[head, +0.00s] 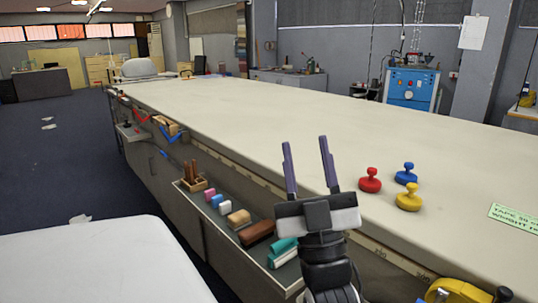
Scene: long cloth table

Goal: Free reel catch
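My gripper (305,143) is in the lower middle, its two purple-grey fingers pointing up and spread apart. It is open with nothing between the fingers, near the front edge of the long cloth table (240,110). A yellow rounded object (458,289) with a dark part sits at the bottom right edge, cut off by the frame. It may be the reel, but I cannot tell. I cannot make out a catch on it. My gripper is apart from it, up and to the left.
Red (370,180), blue (406,173) and yellow (409,197) knobbed pieces stand right of my gripper. A green label (515,216) lies at the right. A side shelf (284,280) holds several blocks and brushes. The table's far part is clear. A white surface (95,265) is lower left.

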